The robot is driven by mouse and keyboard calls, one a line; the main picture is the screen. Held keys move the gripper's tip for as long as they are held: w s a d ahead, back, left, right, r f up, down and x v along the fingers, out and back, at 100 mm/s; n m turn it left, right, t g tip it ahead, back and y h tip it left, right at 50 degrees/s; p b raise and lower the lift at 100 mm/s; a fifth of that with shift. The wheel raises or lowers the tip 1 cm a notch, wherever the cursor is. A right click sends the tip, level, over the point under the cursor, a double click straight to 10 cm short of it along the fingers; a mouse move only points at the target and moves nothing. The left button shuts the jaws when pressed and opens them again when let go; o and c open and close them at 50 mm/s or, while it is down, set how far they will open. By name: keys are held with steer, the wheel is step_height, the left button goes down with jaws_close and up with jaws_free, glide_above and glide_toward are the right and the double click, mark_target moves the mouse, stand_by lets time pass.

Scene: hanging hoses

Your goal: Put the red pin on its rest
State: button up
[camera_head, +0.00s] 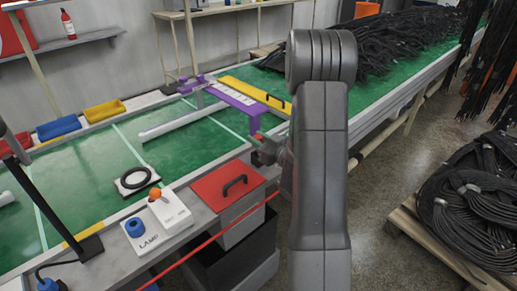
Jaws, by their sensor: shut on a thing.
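My gripper (264,151) is small in the view, left of my grey arm and over the bench's near edge. It is shut on a small red piece, which I take to be the red pin (258,136); its tip shows just above the jaws. The arm and jaws hide the rest of it. A purple fixture (237,98) with a white marked strip stands just beyond, up and left of the gripper. I cannot tell which part is the pin's rest, or whether the pin touches the fixture.
A yellow bar (252,94) lies beside the fixture. A red-lidded box (226,184) with a black handle stands below the gripper. A white block with an orange ball (155,192), a black ring (134,181) and a blue knob (135,227) are left. Black hoses (400,40) pile behind.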

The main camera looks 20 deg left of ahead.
step_height(320, 180, down, 4)
steer(key=shift+r, duration=0.25)
steer(key=shift+f+b, duration=0.3)
steer(key=shift+b, duration=0.3)
steer(key=o, duration=1)
steer(key=shift+r, duration=0.15)
steer(key=shift+d+r+p, duration=0.15)
steer(key=shift+r+p, duration=0.2)
steer(key=shift+p, duration=0.25)
steer(key=b+v, duration=0.1)
steer(key=v, duration=1)
steer(key=shift+s+d+f, duration=0.2)
steer(key=shift+d, duration=0.1)
